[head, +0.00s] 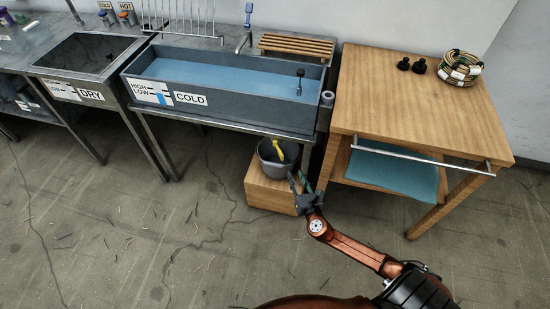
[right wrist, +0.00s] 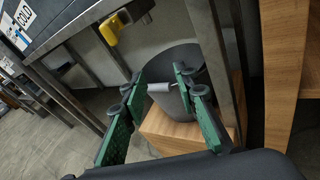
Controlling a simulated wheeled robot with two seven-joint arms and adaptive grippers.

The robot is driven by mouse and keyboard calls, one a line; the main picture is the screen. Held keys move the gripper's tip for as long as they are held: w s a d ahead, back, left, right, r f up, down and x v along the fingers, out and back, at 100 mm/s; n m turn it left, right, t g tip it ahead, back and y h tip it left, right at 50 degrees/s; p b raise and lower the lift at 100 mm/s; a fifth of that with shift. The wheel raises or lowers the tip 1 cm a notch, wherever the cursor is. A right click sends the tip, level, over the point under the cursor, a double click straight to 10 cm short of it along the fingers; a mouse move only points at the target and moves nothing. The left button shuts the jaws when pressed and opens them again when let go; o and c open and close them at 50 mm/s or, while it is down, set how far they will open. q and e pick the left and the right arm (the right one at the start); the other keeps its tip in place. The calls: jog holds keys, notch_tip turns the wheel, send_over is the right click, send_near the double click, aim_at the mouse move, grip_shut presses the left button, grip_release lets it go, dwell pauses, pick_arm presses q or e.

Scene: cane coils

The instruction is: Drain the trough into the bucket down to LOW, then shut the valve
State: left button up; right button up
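The grey trough (head: 240,113) marked COLD holds blue water. Its HIGH/LOW gauge (head: 152,93) shows a blue column near the LOW mark; the exact level is too small to read. The valve's yellow handle (head: 278,150) shows over the grey bucket (head: 264,158); in the right wrist view the handle (right wrist: 110,30) is at upper left and the bucket (right wrist: 190,62) behind the fingers. I cannot tell whether water is running. My right gripper (head: 303,184) is open and empty in front of the bucket, apart from the yellow handle. My left gripper is out of view.
The bucket stands on a wooden block (head: 268,190) beside a metal trough leg. A wooden table (head: 420,110) with a rail and a coil (head: 460,68) is at right. A basin (head: 85,55) marked DRY is at left. The floor in front is free.

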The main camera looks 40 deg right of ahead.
aim_at(283, 160)
jog(key=w+a+r+n, duration=0.1)
jog(key=r, duration=0.1)
jog(key=a+r+n+t, duration=0.1)
jog(key=w+a+r+n+t+b, duration=0.1)
jog(key=r, duration=0.1)
jog(key=shift+w+r+y, duration=0.3)
jog(key=shift+w+y, duration=0.05)
jog(key=shift+y, duration=0.05)
jog(key=b+x, duration=0.1)
jog(key=x, duration=0.5)
jog(key=shift+f, duration=0.1)
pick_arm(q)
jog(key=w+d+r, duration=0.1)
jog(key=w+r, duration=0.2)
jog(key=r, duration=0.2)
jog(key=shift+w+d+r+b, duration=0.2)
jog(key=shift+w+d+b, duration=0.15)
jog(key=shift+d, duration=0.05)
pick_arm(e)
jog(key=shift+w+d, duration=0.2)
jog(key=shift+w, duration=0.3)
jog(key=shift+c, duration=0.6)
grip_shut()
